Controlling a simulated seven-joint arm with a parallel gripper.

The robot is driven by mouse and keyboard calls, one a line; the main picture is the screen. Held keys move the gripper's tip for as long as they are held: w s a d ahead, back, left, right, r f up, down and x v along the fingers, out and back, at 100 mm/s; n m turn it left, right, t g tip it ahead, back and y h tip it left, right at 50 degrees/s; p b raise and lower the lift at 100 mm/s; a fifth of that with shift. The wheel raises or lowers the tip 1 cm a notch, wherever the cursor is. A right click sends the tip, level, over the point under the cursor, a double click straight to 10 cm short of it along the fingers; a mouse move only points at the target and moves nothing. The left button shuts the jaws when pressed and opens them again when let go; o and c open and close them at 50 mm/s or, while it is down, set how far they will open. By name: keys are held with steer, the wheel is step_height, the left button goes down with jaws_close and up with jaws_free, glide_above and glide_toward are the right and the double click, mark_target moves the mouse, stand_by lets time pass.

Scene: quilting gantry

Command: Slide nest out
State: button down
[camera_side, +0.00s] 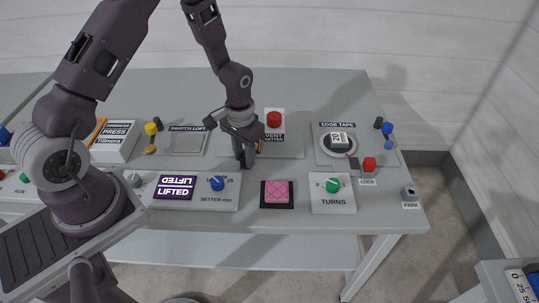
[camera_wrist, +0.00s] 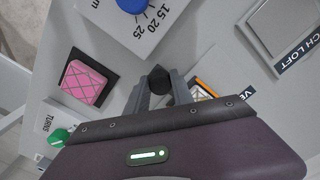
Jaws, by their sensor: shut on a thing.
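My gripper (camera_side: 244,157) points down over the middle of the bench, in front of the vent setter (camera_side: 274,119) with its red top. In the wrist view my gripper (camera_wrist: 160,92) has its fingers shut on a dark knob (camera_wrist: 159,76). I take this knob for the handle of the nest, but no label shows on it. A white piece with an orange edge (camera_wrist: 205,86) lies just right of the fingers, partly hidden by them and by my gripper body. How the knob joins it is hidden.
A pink quilted swatch (camera_side: 277,194) on a black pad lies in front, between the blue setter dial (camera_side: 217,183) and the green turns dial (camera_side: 333,185). The swatch loft plate (camera_side: 184,141) is left, the edge tape unit (camera_side: 339,143) right.

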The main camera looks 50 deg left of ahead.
steer(key=s+a, duration=0.3)
steer(key=shift+s+a, duration=0.2)
steer(key=shift+a, duration=0.05)
steer(key=c, duration=1.1)
jaws_free()
steer(key=shift+w+r, duration=0.1)
steer(key=shift+r, duration=0.35)
step_height(320, 180, up, 6)
steer(key=shift+r, duration=0.2)
